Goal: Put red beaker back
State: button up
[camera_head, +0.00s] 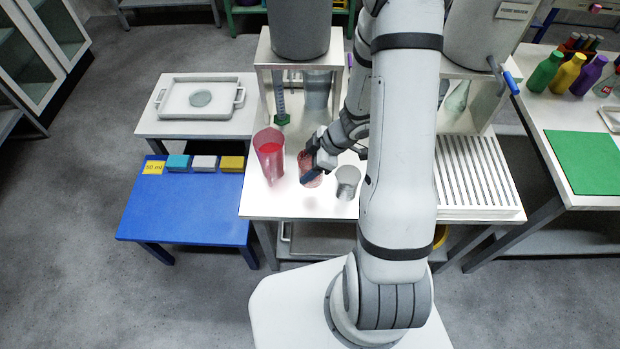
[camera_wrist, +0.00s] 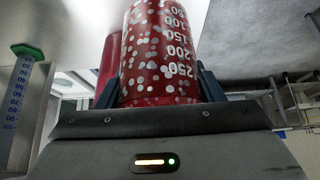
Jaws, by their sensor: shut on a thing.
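The red beaker (camera_wrist: 160,55), with white graduation marks and pale speckles, fills the middle of the wrist view. My gripper (camera_wrist: 158,92) is shut on it, with one dark finger on each side. In the head view my gripper (camera_head: 310,172) holds the red beaker (camera_head: 311,180) at the white table (camera_head: 290,208), between a taller red vessel and a small grey beaker. I cannot tell whether its base touches the table. The gripper partly hides it.
A tall red vessel (camera_head: 270,152) stands left of the held beaker. A grey beaker (camera_head: 347,181) stands close on the right. A green-based cylinder (camera_head: 281,104) is behind. A blue table (camera_head: 185,212) and a white tray (camera_head: 170,100) are at left; a slatted rack (camera_head: 475,172) is at right.

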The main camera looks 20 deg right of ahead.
notch_tip(320, 180, down, 4)
jog(key=shift+w+d+r+b, duration=0.1)
jog(key=shift+d+b, duration=0.05)
jog(key=shift+b, duration=0.2)
jog(key=shift+d+f+b, duration=0.1)
jog(key=shift+f+b, duration=0.4)
jog(key=shift+f, duration=1.3)
jog(key=shift+f, duration=0.1)
jog(key=o, duration=1.1)
